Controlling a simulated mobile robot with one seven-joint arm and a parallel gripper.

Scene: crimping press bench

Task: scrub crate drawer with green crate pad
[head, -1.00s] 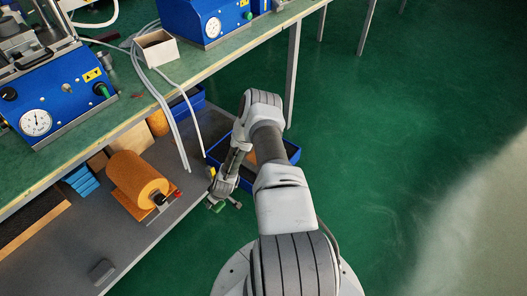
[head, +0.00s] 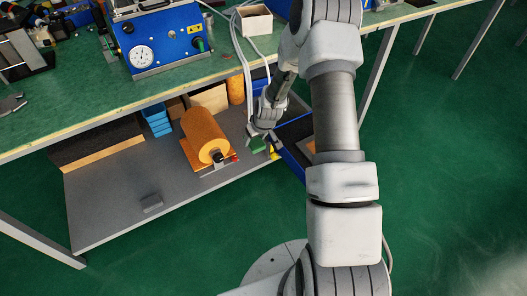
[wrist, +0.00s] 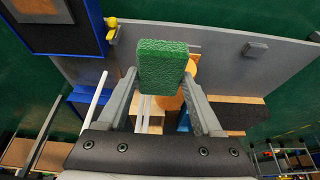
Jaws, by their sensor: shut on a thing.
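My gripper (head: 266,137) is shut on a green pad (wrist: 162,66), a rough-textured block held between the fingertips in the wrist view. The pad (head: 258,145) also shows small in the head view, just right of the orange roll by the lower shelf's right end. A blue crate (head: 292,162) with a dark inside stands just right of my gripper, partly hidden behind my arm.
The green bench top (head: 95,105) overhangs behind, with hoses (head: 247,75) hanging down. Green floor at right is open.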

